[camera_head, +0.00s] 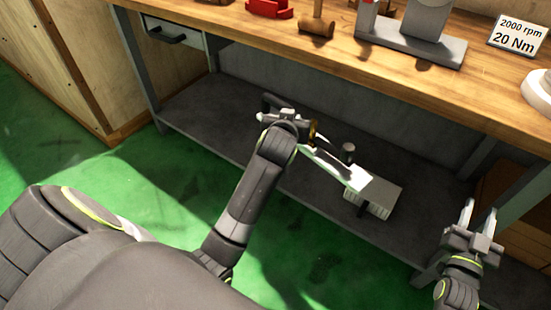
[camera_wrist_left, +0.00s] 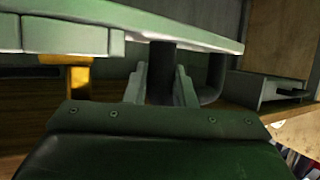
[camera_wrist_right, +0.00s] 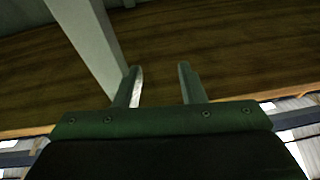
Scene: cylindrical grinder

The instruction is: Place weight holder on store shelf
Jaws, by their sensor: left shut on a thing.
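The weight holder is a long pale plate (camera_head: 335,165) with a dark curved handle and a brass-coloured part. In the camera_head view it is over the dark lower shelf (camera_head: 225,118) of the workbench. My left gripper (camera_wrist_left: 160,85) is shut on a dark post under the plate; the left wrist view shows the plate (camera_wrist_left: 130,25) above the fingers. In the camera_head view its fingertips are hidden. I cannot tell whether the holder touches the shelf. My right gripper (camera_head: 478,215) is open and empty near the bench's right leg.
A ribbed light-grey block (camera_head: 380,199) is at the plate's right end. The wooden worktop (camera_head: 340,55) overhangs the shelf and carries a mallet (camera_head: 317,22), a grey fixture (camera_head: 410,38) and a sign (camera_head: 518,37). A drawer (camera_head: 175,35) hangs at the left. The shelf's left part is bare.

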